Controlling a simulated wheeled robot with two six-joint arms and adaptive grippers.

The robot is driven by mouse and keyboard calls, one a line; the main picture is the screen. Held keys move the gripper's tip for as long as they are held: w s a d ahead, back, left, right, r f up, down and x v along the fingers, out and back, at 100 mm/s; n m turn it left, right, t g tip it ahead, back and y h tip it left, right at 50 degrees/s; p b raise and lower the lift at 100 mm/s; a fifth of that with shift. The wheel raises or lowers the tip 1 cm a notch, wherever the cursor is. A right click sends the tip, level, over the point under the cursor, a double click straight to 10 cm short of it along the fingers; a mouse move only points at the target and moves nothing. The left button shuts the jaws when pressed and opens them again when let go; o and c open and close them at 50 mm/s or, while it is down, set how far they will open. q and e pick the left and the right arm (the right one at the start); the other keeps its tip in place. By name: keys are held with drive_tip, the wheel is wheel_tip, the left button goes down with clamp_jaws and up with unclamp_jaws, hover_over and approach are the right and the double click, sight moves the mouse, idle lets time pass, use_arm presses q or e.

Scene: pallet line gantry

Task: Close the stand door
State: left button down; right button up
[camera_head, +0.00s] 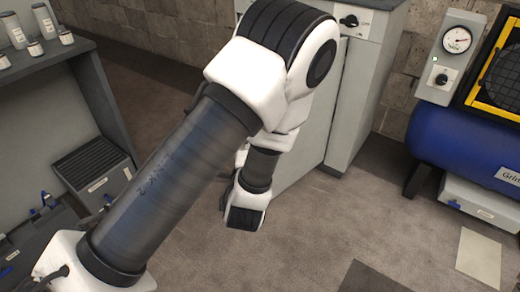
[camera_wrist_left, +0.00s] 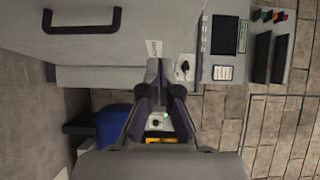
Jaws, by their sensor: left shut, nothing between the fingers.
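The grey stand (camera_head: 360,95) stands at the back centre in the head view, with a black knob at its top. A pale door panel (camera_head: 312,140) shows on its front, partly hidden behind my left arm; a dark seam runs along its right side. In the left wrist view, turned sideways, a grey door panel (camera_wrist_left: 150,30) carries a black bar handle (camera_wrist_left: 80,22). My left gripper (camera_wrist_left: 165,68) is shut and empty, in front of the stand near the knob, well to the side of the handle. I cannot tell whether it touches the panel, nor how far the door stands open.
A blue compressor tank (camera_head: 455,150) with a gauge box stands at the right. A dark shelf (camera_head: 50,60) with several small jars and a grey box (camera_head: 95,175) are at the left. The brown floor (camera_head: 300,245) between them is mostly clear.

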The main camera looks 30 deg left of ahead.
use_arm(q)
drive_tip(key=s+a+b+x, duration=0.1)
drive_tip(key=a+b+x, duration=0.1)
drive_tip(key=x, duration=1.2)
drive_tip(key=shift+a+f+b, duration=0.15)
drive_tip(key=shift+f+b, duration=0.1)
drive_tip(key=shift+b, duration=0.2)
use_arm(e)
drive_tip(key=f, duration=0.4)
drive_tip(key=shift+w+a+f, duration=0.15)
drive_tip(key=shift+w+a, duration=0.1)
use_arm(q)
drive_tip(key=shift+s+a, duration=0.1)
